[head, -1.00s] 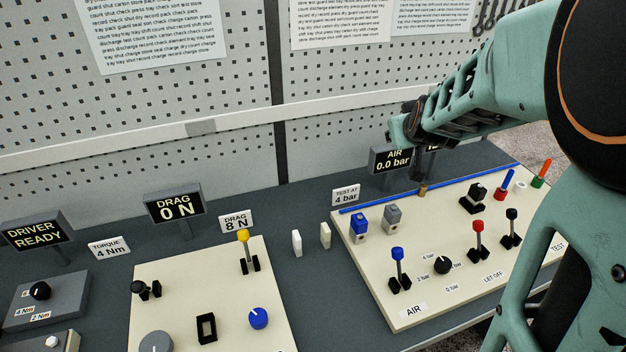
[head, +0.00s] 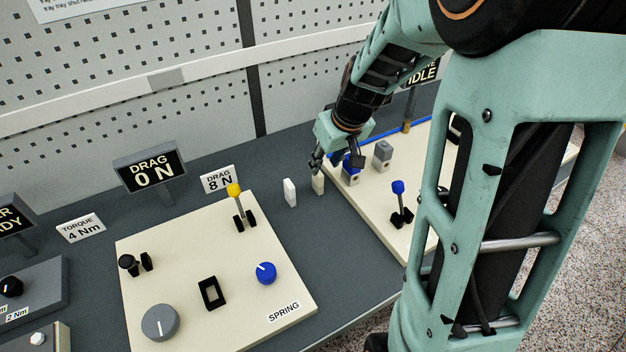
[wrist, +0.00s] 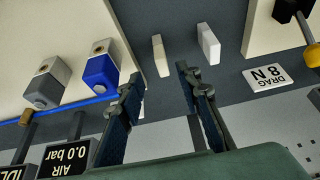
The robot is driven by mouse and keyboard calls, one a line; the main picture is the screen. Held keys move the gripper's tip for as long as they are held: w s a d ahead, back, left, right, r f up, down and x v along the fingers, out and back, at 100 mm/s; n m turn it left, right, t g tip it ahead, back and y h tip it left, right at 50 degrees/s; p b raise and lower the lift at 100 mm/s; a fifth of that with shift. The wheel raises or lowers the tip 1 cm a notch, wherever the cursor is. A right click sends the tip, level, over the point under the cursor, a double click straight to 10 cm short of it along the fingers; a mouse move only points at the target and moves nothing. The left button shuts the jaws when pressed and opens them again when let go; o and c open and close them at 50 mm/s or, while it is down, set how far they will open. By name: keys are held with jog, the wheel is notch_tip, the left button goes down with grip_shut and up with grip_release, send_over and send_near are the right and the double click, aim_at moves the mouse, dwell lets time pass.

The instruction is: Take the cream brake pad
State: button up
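The cream brake pad (head: 318,185) stands upright on the dark bench, just left of the right-hand panel. A white pad (head: 290,192) stands beside it, to its left. My gripper (head: 336,161) is above and behind the cream pad in the head view, open and empty. In the wrist view the cream pad (wrist: 160,56) lies ahead of the gap between my open fingers (wrist: 159,80). The white pad (wrist: 208,43) is to the right there. Neither pad is seen touching the fingers.
The right panel carries a blue block (head: 351,176), a grey block (head: 382,154) and a blue lever (head: 398,190), close to my gripper. The left panel (head: 180,258) has a yellow lever (head: 234,190) and knobs. Bare bench lies in front of the pads.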

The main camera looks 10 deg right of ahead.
aim_at(318, 176)
jog(key=x, duration=0.3)
jog(key=shift+x, duration=2.65)
jog(key=shift+a, duration=0.1)
grip_shut()
